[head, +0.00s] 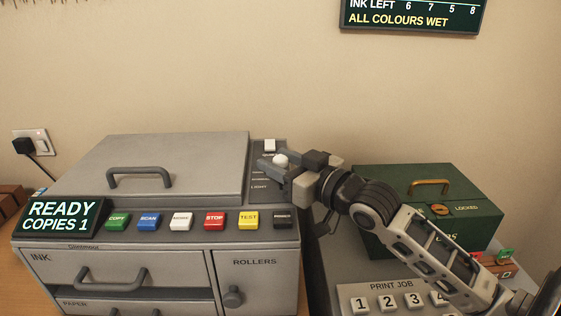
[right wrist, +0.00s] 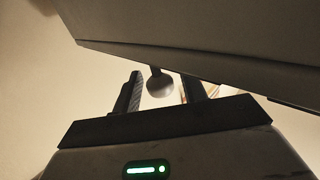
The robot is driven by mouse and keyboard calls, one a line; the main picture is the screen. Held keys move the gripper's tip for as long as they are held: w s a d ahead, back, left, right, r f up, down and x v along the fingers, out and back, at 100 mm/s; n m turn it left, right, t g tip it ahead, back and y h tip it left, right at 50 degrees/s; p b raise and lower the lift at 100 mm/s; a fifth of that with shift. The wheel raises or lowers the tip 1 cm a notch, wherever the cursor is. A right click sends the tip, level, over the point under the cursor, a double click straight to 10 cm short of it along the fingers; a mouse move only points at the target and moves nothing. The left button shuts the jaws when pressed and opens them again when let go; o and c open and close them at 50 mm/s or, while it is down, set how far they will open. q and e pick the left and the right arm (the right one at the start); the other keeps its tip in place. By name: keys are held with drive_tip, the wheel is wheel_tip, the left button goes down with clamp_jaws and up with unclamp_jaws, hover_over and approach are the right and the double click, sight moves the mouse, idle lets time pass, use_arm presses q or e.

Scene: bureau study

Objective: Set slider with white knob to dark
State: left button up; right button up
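The slider's white knob (head: 281,160) shows at the top right of the copier, on a dark strip of panel. My right gripper (head: 276,170) is at this strip, its fingers on either side of the knob. In the right wrist view the round knob (right wrist: 159,85) on its short stem sits between the two fingertips of the right gripper (right wrist: 163,90). A gap shows on each side, so the gripper looks open. The label LIGHT shows at the near end of the strip; the gripper hides part of the slider track, and I cannot read a dark label. My left gripper is out of view.
The grey copier (head: 130,262) carries a row of coloured buttons and a READY display (head: 62,216). A white switch (head: 269,145) sits just behind the knob. A green locked box (head: 380,185) and a number keypad (head: 385,300) lie to the right, under and beside my right arm.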

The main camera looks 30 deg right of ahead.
clamp_jaws()
drive_tip(key=shift+w+d+r+p, duration=0.15)
drive_tip(key=shift+w+d+p, duration=0.35)
drive_tip(key=shift+w, duration=0.4)
drive_tip(key=shift+w+d, duration=0.25)
drive_tip(key=shift+w, duration=0.05)
drive_tip(key=shift+o, duration=0.6)
unclamp_jaws()
drive_tip(key=shift+d, duration=0.1)
drive_tip(key=shift+o, duration=0.7)
drive_tip(key=shift+w, duration=0.1)
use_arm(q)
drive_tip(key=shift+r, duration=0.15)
